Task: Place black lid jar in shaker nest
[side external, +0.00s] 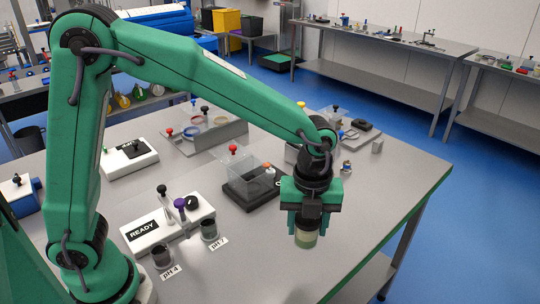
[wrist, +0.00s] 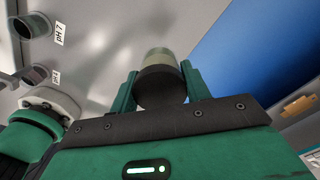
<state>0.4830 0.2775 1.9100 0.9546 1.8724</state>
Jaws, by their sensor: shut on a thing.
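My gripper (side external: 307,222) points down over the bare right front of the table, shut on a jar (side external: 306,239). The jar has a clear body with pale yellowish-green contents. In the wrist view the jar (wrist: 159,57) sits between both fingers (wrist: 160,82), its black lid (wrist: 160,86) nearest the camera. The jar hangs apart from other objects; its height above the table is hard to judge. A black base unit (side external: 254,190) with a clear box stands left of the gripper. I cannot tell for certain which fixture is the shaker nest.
A white unit marked READY (side external: 143,231) and two dark cups labelled pH 4 (side external: 162,257) and pH 7 (side external: 209,230) stand at left. Small items and a dark unit (side external: 361,125) lie behind the gripper. The table's right front (side external: 375,215) is clear up to its edge.

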